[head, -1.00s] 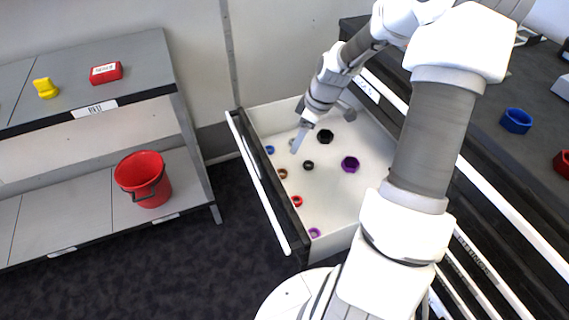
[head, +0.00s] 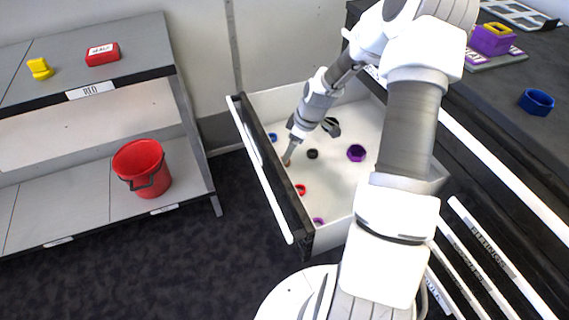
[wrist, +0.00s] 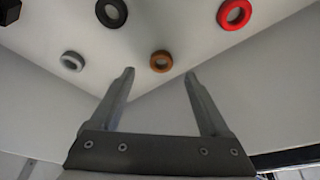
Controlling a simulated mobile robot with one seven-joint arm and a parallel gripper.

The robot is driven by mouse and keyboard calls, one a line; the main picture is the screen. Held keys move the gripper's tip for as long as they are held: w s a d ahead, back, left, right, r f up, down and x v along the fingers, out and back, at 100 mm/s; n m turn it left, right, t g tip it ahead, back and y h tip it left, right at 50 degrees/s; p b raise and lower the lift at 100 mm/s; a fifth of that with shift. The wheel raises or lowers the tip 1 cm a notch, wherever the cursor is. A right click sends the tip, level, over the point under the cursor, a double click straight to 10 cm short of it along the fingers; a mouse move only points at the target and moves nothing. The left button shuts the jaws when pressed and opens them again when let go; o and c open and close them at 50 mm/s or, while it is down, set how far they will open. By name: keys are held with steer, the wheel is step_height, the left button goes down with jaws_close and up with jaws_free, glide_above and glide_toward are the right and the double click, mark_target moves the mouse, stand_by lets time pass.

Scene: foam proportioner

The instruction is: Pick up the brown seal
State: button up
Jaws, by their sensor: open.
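The brown seal (wrist: 161,61) is a small ring lying on the white drawer floor. In the wrist view it sits just beyond my fingertips, roughly midway between them. My gripper (wrist: 160,73) is open, with nothing between its two fingers. In the head view my gripper (head: 288,160) reaches down into the open drawer near its front wall. There the brown seal is mostly hidden by the fingers, with only a bit of brown (head: 286,163) showing at their tips.
Near the brown seal lie a grey seal (wrist: 72,61), a black seal (wrist: 111,12) and a red seal (wrist: 235,13). A purple nut (head: 356,153) lies farther right. The drawer's front wall (head: 268,170) is close to my gripper. A red bucket (head: 142,168) stands on the left shelf.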

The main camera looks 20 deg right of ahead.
steer(key=b+x, duration=0.2)
steer(key=x, duration=0.2)
steer(key=shift+a+f, duration=0.1)
steer(key=shift+f, duration=0.2)
jaws_close()
